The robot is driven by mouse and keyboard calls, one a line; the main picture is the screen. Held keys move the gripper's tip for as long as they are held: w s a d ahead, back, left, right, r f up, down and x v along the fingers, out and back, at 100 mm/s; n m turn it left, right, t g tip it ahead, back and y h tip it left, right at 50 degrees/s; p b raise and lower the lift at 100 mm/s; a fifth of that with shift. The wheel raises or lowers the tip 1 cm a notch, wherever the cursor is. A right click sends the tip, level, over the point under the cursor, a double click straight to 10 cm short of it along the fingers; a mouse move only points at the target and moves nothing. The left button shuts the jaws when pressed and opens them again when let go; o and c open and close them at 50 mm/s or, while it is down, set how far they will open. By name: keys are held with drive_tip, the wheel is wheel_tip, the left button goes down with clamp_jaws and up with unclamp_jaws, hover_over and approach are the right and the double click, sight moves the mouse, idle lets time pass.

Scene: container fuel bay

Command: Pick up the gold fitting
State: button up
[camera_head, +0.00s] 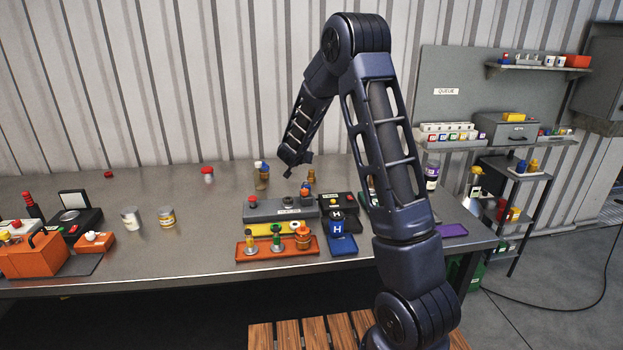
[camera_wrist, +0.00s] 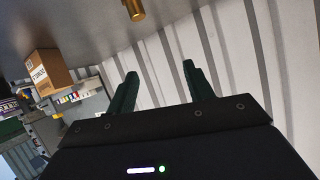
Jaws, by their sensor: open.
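A small gold fitting (camera_head: 311,175) stands on the grey workbench, behind the grey box with a red button and just right of my gripper (camera_head: 299,172). In the wrist view a gold cylinder (camera_wrist: 134,9), apparently the same fitting, is cut off by the top edge. My gripper also shows in the wrist view (camera_wrist: 159,70). Its two dark green fingers are apart with nothing between them. The fitting lies beyond the fingertips, not touching them. The distance between gripper and fitting is hard to judge in the head view.
A grey box with a red button (camera_head: 280,210) stands in front, with an orange tray (camera_head: 277,255) of fittings nearer. A bottle (camera_head: 262,177) with a blue-and-white top stands left of my gripper. A cardboard box (camera_wrist: 47,72) shows in the wrist view. The corrugated wall (camera_head: 130,80) is behind.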

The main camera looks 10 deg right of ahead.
sight(311, 171)
drive_tip(key=f+h, duration=0.1)
drive_tip(key=f, duration=0.1)
drive_tip(key=w+f+h, duration=0.1)
drive_tip(key=f, duration=0.2)
drive_tip(key=f+m+h, duration=0.1)
drive_tip(key=f, duration=0.1)
drive_tip(key=shift+w+f+g, duration=0.2)
drive_tip(key=shift+f+g, duration=0.1)
drive_tip(key=shift+g, duration=0.1)
drive_tip(key=shift+x, duration=5.4)
drive_tip(key=c, duration=1.1)
